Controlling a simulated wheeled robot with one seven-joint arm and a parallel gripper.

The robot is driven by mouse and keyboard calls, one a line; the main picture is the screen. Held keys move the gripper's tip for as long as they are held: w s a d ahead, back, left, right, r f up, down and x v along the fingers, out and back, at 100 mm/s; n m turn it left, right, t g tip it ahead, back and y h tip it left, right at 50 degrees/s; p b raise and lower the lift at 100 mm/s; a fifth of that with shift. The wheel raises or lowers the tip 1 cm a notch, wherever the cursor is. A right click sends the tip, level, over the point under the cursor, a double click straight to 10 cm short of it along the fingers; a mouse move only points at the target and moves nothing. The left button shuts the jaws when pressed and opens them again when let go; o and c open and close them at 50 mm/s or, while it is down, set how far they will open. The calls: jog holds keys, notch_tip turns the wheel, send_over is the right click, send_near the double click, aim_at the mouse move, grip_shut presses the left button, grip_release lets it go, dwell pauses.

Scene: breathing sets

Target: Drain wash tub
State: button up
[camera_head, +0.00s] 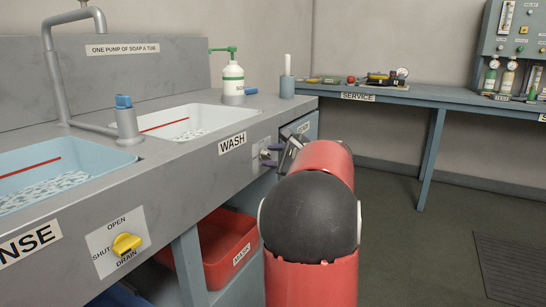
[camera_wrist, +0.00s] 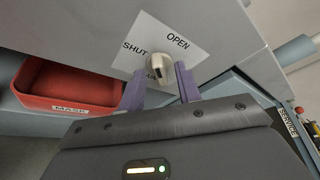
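The wash tub (camera_head: 218,114) is a white basin in the grey counter behind the WASH label (camera_head: 232,143), with a red line and white foam-like patches inside. Its pale drain knob (camera_wrist: 157,69) sits on a white plate (camera_wrist: 187,41) marked OPEN and SHUT; a third word is partly covered. I cannot tell its exact setting. My gripper (camera_wrist: 160,76) has its two purple fingers on either side of the knob, apparently with gaps. It also shows in the head view (camera_head: 271,154), at the counter front, mostly behind my red arm.
The rinse tub (camera_head: 105,160) and its yellow drain knob (camera_head: 126,244) are at left. A tap (camera_head: 62,85) and soap bottle (camera_head: 233,82) stand on the counter. A red mask bin (camera_wrist: 62,88) sits below.

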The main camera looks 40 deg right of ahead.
jog(key=v, duration=0.7)
jog(key=shift+s, duration=0.4)
jog(key=shift+r, duration=0.1)
jog(key=s+a+f+n+g+y, duration=0.15)
jog(key=a+n, duration=0.25)
jog(key=a, duration=0.5)
jog(key=s+a+f+n+g+y, duration=0.1)
jog(key=s+a+f+n+g, duration=0.25)
jog(key=a, duration=0.45)
jog(key=s+a+f+n+g+y, duration=0.15)
jog(key=a+n, duration=0.25)
jog(key=a, duration=0.5)
jog(key=s+a+f+n+g+h, duration=0.1)
jog(key=s+a+f+n+h, duration=0.1)
jog(key=s+a+f+n, duration=0.2)
jog(key=s+a+f+n+g+h, duration=0.2)
jog(key=s+a+f+n+h, duration=0.1)
jog(key=s+n, duration=0.6)
notch_tip(320, 180, down, 3)
jog(key=shift+s+a+r, duration=0.2)
jog(key=shift+s+a, duration=0.1)
jog(key=shift+a, duration=0.4)
